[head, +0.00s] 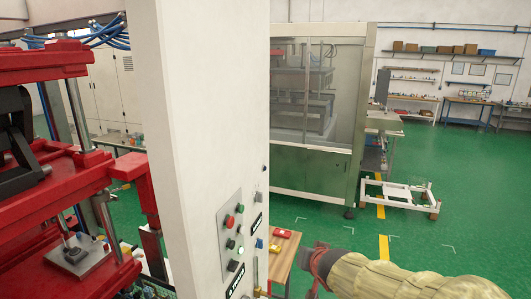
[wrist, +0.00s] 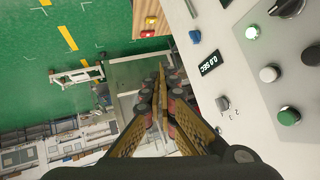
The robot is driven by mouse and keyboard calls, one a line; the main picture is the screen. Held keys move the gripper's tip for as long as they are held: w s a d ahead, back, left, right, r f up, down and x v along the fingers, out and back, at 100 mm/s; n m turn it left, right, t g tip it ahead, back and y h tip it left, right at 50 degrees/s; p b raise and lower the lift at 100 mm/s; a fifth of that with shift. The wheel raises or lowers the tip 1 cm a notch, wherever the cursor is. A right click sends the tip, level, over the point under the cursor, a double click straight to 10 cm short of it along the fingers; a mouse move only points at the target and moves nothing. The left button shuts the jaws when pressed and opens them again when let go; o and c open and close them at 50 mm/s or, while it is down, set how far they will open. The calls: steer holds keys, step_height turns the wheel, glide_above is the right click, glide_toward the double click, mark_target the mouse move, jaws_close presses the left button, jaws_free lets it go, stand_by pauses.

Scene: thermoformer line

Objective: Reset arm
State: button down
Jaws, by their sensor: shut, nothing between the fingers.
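My arm, in a pale yellow sleeve, reaches in from the lower right of the head view. Its dark end with a red part is near the right side of the white machine column (head: 210,120), and the fingers cannot be made out there. In the wrist view my gripper (wrist: 160,75) is shut and empty, its long fingers meeting at the tips. The control panel (wrist: 255,85), with a white button, a green button, grey knobs and a small display, lies just right of the fingers. The fingers appear apart from it.
A red press (head: 60,190) stands at the left. A small wooden table (head: 279,262) with red and yellow items is close beside the column. A glazed machine cabinet (head: 315,170) and a low white frame cart (head: 400,193) stand farther back. Green floor (head: 460,240) at the right is clear.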

steer(key=s+d+f+n+g+b, duration=0.1)
steer(key=s+d+f+b, duration=0.3)
steer(key=s+f+b, duration=1)
steer(key=s+d+f+n+g+h+b, duration=0.1)
steer(key=s+d+f+g+b, duration=0.2)
steer(key=s+f+b, duration=1.2)
steer(key=s+d+b, duration=0.1)
steer(key=s+b, duration=0.1)
steer(key=s, duration=0.1)
steer(key=shift+s+d+f+g, duration=0.15)
steer(key=shift+s+f+g, duration=0.1)
steer(key=shift+g, duration=0.15)
